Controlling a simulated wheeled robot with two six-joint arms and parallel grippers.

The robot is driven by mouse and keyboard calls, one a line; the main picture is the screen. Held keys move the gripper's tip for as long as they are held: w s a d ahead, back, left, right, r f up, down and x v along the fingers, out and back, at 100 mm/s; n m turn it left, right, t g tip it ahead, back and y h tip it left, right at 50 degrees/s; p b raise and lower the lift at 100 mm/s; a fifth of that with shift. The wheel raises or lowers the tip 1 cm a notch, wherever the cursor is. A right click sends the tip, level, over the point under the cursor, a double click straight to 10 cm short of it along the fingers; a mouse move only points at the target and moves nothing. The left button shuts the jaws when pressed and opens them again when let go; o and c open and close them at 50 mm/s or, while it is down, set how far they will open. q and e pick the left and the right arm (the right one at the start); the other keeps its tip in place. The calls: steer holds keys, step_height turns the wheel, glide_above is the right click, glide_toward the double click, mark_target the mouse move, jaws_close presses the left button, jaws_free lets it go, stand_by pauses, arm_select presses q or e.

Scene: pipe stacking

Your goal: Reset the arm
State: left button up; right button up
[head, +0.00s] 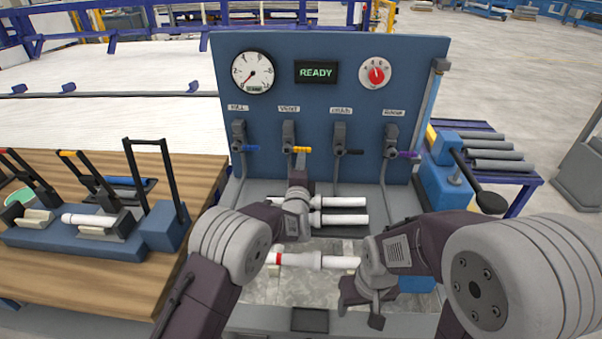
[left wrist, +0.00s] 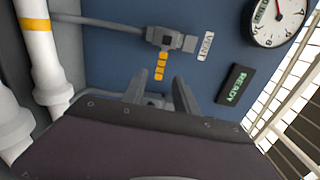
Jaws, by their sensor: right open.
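My left gripper (head: 299,166) is in front of the blue panel, just below the yellow-handled valve (head: 300,150). In the left wrist view, its two fingers (left wrist: 162,88) stand apart with nothing between them, pointing toward the yellow handle (left wrist: 161,66). My right gripper (head: 360,310) is open and points down over the grey bed at the front of the station. A white pipe with a red band (head: 292,260) lies there, partly hidden behind my arms. Two more white pipes, an upper one (head: 345,202) and a lower one (head: 345,219), lie behind it.
The blue panel (head: 330,110) carries a gauge (head: 253,72), a READY display (head: 316,72) and a red knob (head: 376,73). A wooden table (head: 60,270) with a blue clamp fixture (head: 60,240) is at left. A rack of grey pipes (head: 497,154) stands at right.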

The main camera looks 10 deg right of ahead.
arm_select(q)
steer(key=w+a+r+n+t+y+p, duration=0.2)
steer(key=w+a+r+y+p, duration=0.1)
steer(key=a+r, duration=0.85)
arm_select(e)
step_height(320, 180, up, 3)
steer(key=shift+w+d+f, duration=0.1)
steer(key=shift+f, duration=0.05)
arm_select(q)
steer(key=s+a+r+n+g+y+p, duration=0.1)
steer(key=s+a+r+n+g, duration=0.15)
steer(key=a, duration=0.35)
steer(key=s+a+r+n+g+p, duration=0.1)
steer(key=s+a+p, duration=0.1)
steer(key=s+a, duration=0.3)
steer(key=s+a+f+n+g, duration=0.1)
steer(key=s+f+n+g, duration=0.4)
steer(key=s, duration=0.6)
steer(key=s+a+f+n+g, duration=0.2)
steer(key=s+f+n+g, duration=0.3)
steer(key=s+f, duration=0.4)
steer(key=s+a+f+n+g, duration=0.1)
steer(key=s+f+n+g, duration=0.4)
steer(key=s, duration=0.8)
step_height(320, 180, down, 3)
steer(key=shift+a+h, duration=0.3)
steer(key=shift+h, duration=0.1)
arm_select(e)
step_height(320, 180, up, 4)
steer(key=shift+f, duration=0.1)
